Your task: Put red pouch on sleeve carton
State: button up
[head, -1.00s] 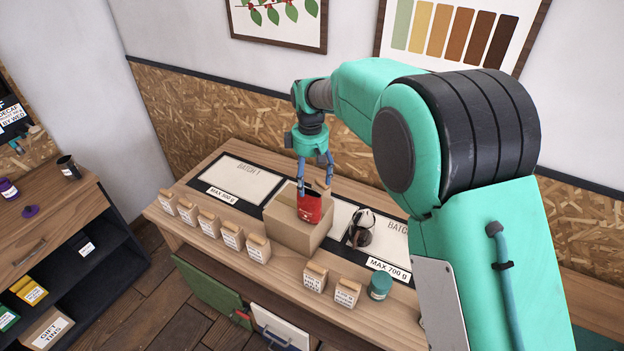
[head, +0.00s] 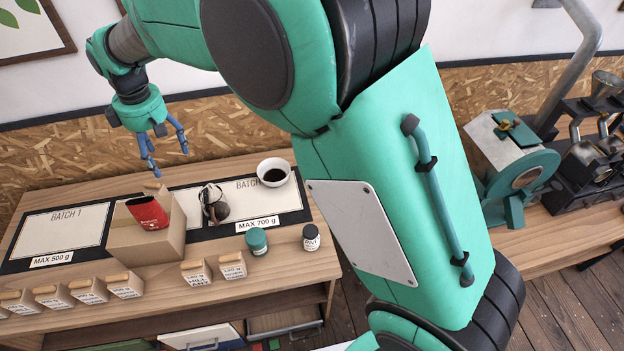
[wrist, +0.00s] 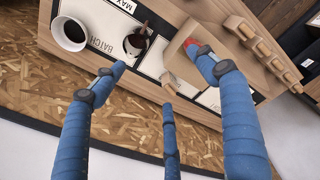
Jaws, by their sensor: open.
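The red pouch (head: 148,212) lies tilted on the top of the cardboard sleeve carton (head: 150,244), leaning at its upper left; whether it is partly inside the carton I cannot tell. My gripper (head: 166,158) is open and empty, above and behind the carton, apart from the pouch. In the wrist view my gripper's blue fingers (wrist: 165,85) are spread.
Several labelled wooden-topped blocks (head: 124,285), a teal jar (head: 256,241) and a dark jar (head: 311,237) line the front. The BATCH 1 mat (head: 66,231) is bare.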

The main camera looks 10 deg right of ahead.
jog(key=s+d+r+m+t, duration=0.1)
jog(key=s+d+r+m, duration=0.15)
jog(key=d+r, duration=0.45)
jog(key=s+d+r+m, duration=0.2)
jog(key=s+d, duration=0.2)
jog(key=d, duration=0.8)
jog(key=s+d+r+m+t, duration=0.1)
jog(key=s+d+r+m, duration=0.3)
jog(key=d, duration=0.5)
jog(key=s+d+f+m+t, duration=0.2)
jog(key=s+d+m, duration=0.4)
jog(key=s+d, duration=1.1)
jog(key=s, duration=0.3)
jog(key=shift+s+f+m+t+h, duration=0.2)
jog(key=shift+m+t+h, duration=0.1)
jog(key=shift+m+t, duration=0.1)
notch_tip(320, 180, down, 8)
jog(key=b, duration=0.8)
jog(key=shift+f+b, duration=0.25)
jog(key=shift+b, duration=0.05)
